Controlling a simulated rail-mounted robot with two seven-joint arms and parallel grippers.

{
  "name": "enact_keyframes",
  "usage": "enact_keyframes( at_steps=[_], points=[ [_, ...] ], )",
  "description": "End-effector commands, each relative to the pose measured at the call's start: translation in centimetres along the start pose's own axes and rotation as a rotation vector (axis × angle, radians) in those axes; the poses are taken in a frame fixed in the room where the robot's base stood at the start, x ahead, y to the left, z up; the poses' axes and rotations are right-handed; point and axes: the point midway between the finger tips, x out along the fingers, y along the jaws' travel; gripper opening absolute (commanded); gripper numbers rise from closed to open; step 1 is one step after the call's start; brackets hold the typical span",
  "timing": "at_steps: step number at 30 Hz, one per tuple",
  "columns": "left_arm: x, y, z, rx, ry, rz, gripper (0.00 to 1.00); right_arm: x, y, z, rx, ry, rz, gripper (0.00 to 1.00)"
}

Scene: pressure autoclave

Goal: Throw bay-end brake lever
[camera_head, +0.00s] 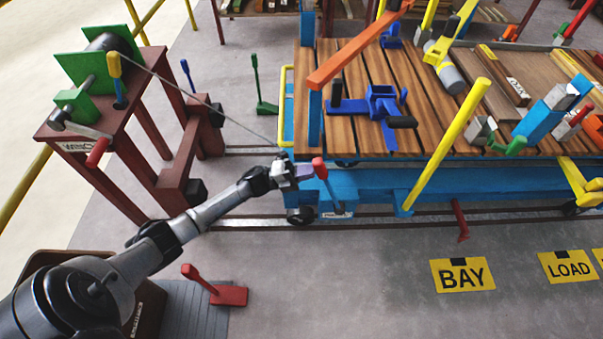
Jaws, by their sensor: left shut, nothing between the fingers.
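A lever with a red knob (320,168) stands on the near left corner of the blue cart (375,180). Its grey shaft slants down to a small blue box with a label (337,211). My left gripper (303,172) is just left of the red knob, at about its height, and is shut with nothing in it. Whether the fingertips touch the knob cannot be told. My right gripper is not in view.
Yellow BAY (462,275) and LOAD (567,267) signs lie at right. Floor between is clear.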

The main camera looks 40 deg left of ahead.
Motion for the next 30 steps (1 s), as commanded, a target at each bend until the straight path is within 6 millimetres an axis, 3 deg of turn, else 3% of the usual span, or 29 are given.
enact_keyframes(
  at_steps=[7, 21, 30],
  points=[
    [-2.9, 0.6, -0.2, -0.005, 0.014, 0.003, 0.00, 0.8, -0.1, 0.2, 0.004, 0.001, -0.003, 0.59],
    [-11.0, 0.3, -0.1, -0.006, 0.014, 0.003, 0.00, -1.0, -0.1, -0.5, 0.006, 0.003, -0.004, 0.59],
    [-12.7, 0.4, 0.0, -0.005, 0.015, 0.001, 0.00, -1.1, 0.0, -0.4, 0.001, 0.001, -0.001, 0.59]
  ],
)
